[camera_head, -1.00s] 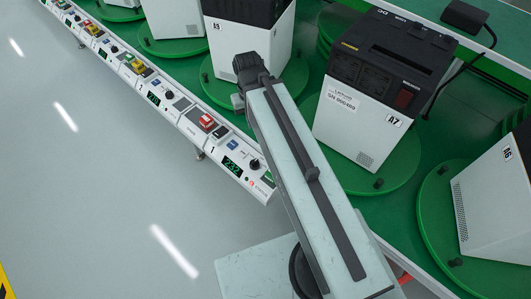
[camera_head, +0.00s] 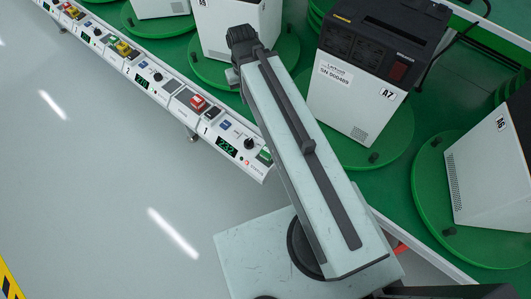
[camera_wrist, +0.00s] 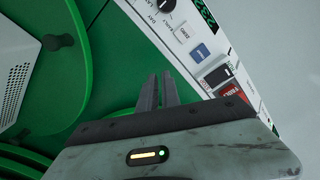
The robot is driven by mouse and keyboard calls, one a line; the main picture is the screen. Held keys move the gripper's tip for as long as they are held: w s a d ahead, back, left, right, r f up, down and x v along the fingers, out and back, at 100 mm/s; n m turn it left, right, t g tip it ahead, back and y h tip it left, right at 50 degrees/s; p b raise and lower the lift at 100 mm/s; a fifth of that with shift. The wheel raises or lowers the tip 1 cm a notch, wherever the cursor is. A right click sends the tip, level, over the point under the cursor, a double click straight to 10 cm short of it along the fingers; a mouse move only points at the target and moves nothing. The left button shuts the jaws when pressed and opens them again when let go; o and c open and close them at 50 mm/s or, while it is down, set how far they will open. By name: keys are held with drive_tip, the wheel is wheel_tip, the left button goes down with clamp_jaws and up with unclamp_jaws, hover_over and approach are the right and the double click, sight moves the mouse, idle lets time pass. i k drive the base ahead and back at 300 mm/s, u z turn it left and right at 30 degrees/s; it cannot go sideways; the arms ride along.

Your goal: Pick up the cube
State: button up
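I cannot make out a plain cube in either view. My gripper (camera_wrist: 159,88) shows in the wrist view as two dark grey fingers standing close together, with only a sliver of a gap and nothing seen between them. They point over the green surface beside the edge of a white control panel (camera_wrist: 158,37). In the head view my arm reaches up toward the far machines and its fingers are hidden. The panel (camera_head: 170,103) there carries a red block-like part (camera_head: 198,103), which looks like a switch; a red part (camera_wrist: 232,90) shows in the wrist view too.
White and black machines stand on round green turntables, one labelled A7 (camera_head: 350,105) and one labelled A6 (camera_head: 490,165) to the right. A green turntable edge (camera_wrist: 88,70) lies left of my fingers. The grey floor (camera_head: 80,200) at left is clear.

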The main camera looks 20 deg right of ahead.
sight(264, 154)
drive_tip(key=u, duration=0.75)
drive_tip(key=k, duration=1.65)
drive_tip(key=u, duration=1.25)
drive_tip(key=i, duration=1)
drive_tip(key=u, duration=0.1)
